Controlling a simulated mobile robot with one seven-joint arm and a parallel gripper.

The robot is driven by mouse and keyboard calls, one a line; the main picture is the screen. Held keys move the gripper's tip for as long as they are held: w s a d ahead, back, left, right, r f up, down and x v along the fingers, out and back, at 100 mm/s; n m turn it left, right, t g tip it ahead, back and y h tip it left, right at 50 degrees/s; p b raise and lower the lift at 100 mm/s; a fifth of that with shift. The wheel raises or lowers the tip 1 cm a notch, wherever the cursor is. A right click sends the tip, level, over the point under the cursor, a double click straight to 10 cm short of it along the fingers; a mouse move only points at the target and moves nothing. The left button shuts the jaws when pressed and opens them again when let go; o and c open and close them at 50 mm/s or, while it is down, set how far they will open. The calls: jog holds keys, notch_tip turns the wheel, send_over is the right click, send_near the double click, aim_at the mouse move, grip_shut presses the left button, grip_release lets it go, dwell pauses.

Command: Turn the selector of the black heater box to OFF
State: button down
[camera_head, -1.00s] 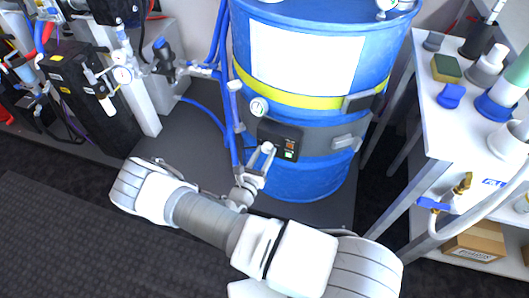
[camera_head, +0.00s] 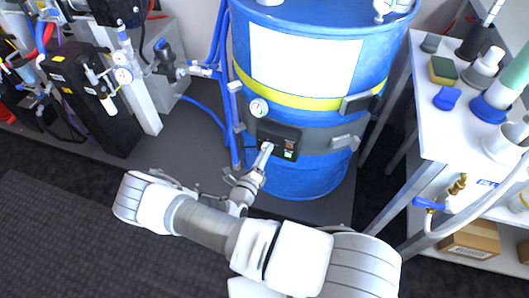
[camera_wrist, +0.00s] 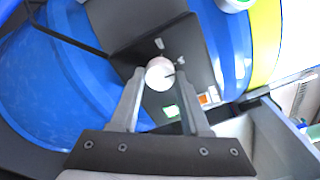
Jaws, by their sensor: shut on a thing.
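The black heater box (camera_head: 279,138) is mounted on the grey band around the blue drum, with a small orange-red part and a lit green part on its face. In the wrist view, the box (camera_wrist: 150,36) lies beyond my fingers. Its selector (camera_wrist: 160,72) is a round pale knob with a dark line, and small white marks stand on the box around it. My gripper (camera_wrist: 160,80) is shut on the selector, one finger on each side. In the head view, my gripper (camera_head: 265,151) reaches the lower left of the box and hides the selector; the OFF label is not readable.
A white table (camera_head: 440,135) with bottles and a sponge stands right. Black equipment (camera_head: 92,95) and blue hoses stand left. Dark floor is open in front.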

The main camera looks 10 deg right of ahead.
jog(key=shift+n, duration=0.6)
jog(key=shift+c, duration=1.9)
grip_release()
jog(key=p+v, duration=0.2)
jog(key=v, duration=1.5)
jog(key=shift+s+a+p, duration=0.15)
jog(key=shift+p, duration=0.25)
jog(key=shift+r, duration=0.15)
